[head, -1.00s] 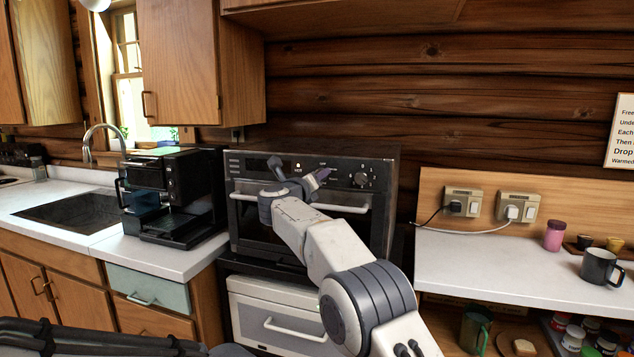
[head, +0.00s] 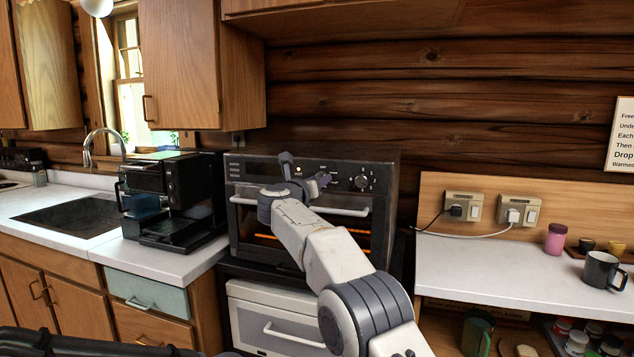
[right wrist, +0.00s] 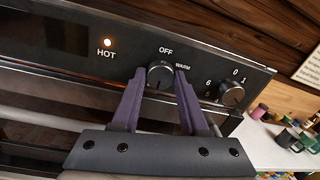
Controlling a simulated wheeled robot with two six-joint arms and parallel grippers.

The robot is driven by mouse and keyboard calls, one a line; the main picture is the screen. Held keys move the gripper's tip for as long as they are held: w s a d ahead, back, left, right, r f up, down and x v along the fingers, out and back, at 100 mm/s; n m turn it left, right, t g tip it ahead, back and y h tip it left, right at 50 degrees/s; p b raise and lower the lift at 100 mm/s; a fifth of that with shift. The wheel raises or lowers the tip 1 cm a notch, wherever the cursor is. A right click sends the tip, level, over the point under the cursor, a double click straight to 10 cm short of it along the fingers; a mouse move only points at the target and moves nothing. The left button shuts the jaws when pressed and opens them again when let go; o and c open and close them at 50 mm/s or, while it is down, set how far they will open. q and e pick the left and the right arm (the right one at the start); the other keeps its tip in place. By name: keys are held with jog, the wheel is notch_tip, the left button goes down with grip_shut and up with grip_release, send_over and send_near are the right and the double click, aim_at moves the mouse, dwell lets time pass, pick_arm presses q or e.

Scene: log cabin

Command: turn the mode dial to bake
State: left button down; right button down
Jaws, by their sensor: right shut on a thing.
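The oven (head: 245,218) stands against the log wall, with a dark control panel along its top. In the right wrist view the mode dial (right wrist: 160,76) is a round dark knob with the labels OFF above it and WARM at its upper right. The other labels are hidden and I cannot tell where its pointer stands. My right gripper (right wrist: 159,74) is shut on this dial, one purple finger on each side. In the head view the right gripper (head: 306,174) covers the mode dial. My left gripper is not in view.
A numbered dial (right wrist: 232,94) sits close to the right of the mode dial. A HOT light (right wrist: 107,42) is lit at the left. The oven door handle (head: 342,210) runs below my gripper. A black coffee machine (head: 178,195) stands on the counter at left.

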jog(key=shift+f, duration=0.1)
jog(key=shift+c, duration=2.1)
grip_release()
jog(key=b+v, duration=0.5)
jog(key=v, duration=0.5)
jog(key=shift+s+a+b, duration=0.15)
jog(key=shift+s+b, duration=0.05)
jog(key=shift+b, duration=0.15)
